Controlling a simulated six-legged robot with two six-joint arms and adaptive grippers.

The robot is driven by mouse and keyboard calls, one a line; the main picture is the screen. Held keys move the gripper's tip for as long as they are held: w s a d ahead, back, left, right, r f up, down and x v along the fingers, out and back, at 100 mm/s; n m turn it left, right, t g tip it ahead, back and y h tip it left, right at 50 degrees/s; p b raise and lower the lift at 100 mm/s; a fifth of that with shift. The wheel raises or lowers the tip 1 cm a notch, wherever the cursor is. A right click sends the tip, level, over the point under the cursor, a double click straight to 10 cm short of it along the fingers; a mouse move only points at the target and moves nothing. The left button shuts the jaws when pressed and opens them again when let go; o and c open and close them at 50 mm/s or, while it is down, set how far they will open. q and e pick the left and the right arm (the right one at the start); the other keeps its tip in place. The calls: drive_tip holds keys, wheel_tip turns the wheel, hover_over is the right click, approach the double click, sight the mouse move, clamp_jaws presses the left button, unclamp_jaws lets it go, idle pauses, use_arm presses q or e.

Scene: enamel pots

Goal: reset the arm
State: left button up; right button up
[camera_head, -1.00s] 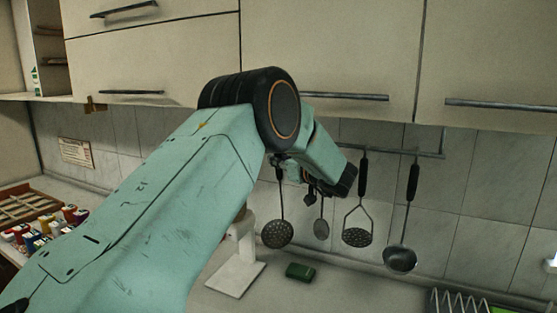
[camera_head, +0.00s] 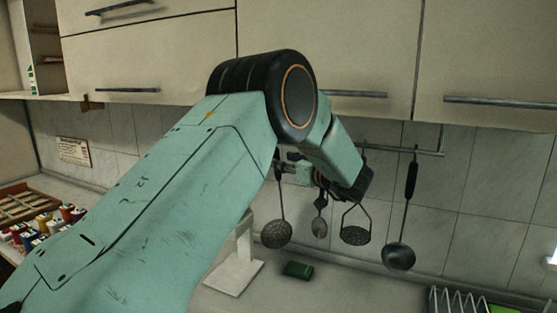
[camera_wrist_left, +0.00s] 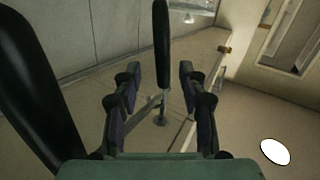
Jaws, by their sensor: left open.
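My left arm comes in from the left in the head view, its elbow raised in front of the cabinets. My left gripper (camera_head: 296,166) is mostly hidden behind the forearm, near the hanging utensils. In the left wrist view its two fingers (camera_wrist_left: 159,80) are apart. A black utensil handle (camera_wrist_left: 161,45) shows in line with the gap between them; I cannot tell how near it is. Another dark handle (camera_wrist_left: 38,90) is large and close at the left of that view. My right gripper is not in view.
A skimmer (camera_head: 277,233), a spoon (camera_head: 319,227), a masher (camera_head: 355,235) and a ladle (camera_head: 398,256) hang from a wall rail (camera_head: 415,151). Cabinets (camera_head: 330,45) are above.

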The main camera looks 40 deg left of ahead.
use_arm(q)
drive_tip(key=v, duration=0.7)
drive_tip(key=shift+s+d+r, duration=0.15)
drive_tip(key=shift+s+d, duration=0.05)
drive_tip(key=shift+d, duration=0.2)
